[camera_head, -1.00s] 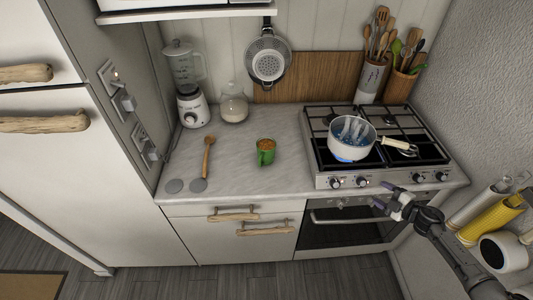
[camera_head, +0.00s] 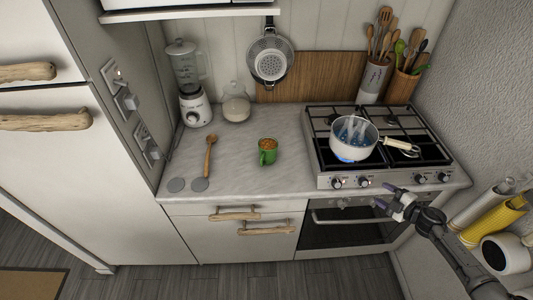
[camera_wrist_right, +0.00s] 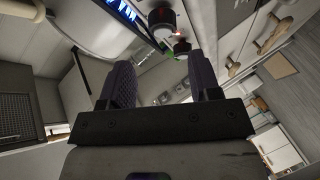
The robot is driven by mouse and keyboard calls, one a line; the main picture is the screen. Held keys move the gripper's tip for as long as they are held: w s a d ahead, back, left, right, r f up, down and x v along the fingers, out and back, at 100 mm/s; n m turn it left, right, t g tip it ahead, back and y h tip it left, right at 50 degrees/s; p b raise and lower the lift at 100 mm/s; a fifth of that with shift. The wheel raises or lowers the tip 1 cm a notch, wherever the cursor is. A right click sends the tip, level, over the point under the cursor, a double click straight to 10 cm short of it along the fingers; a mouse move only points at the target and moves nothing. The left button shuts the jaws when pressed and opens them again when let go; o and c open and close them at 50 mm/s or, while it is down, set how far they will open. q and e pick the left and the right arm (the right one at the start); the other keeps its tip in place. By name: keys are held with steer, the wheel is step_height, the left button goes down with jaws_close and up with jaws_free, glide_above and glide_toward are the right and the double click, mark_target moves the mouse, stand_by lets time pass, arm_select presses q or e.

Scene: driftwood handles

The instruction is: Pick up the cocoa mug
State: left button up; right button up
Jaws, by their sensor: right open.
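The cocoa mug is a green mug (camera_head: 267,156) with brown contents, upright on the grey marble counter (camera_head: 235,180). It stands left of the stove, with its handle toward the front. My right gripper (camera_head: 388,203) is open and empty in front of the stove's control knobs, well to the right of the mug. In the right wrist view the two dark finger pads (camera_wrist_right: 163,85) are apart with nothing between them. The mug cannot be made out clearly in that view. My left gripper is not in view.
A steaming pot (camera_head: 352,141) sits on a lit blue burner of the stove (camera_head: 435,150), its handle pointing right. A wooden spoon (camera_head: 209,157) lies left of the mug. A blender (camera_head: 192,90) and glass jar (camera_head: 235,106) stand behind. The counter around the mug is clear.

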steer(key=c, duration=0.6)
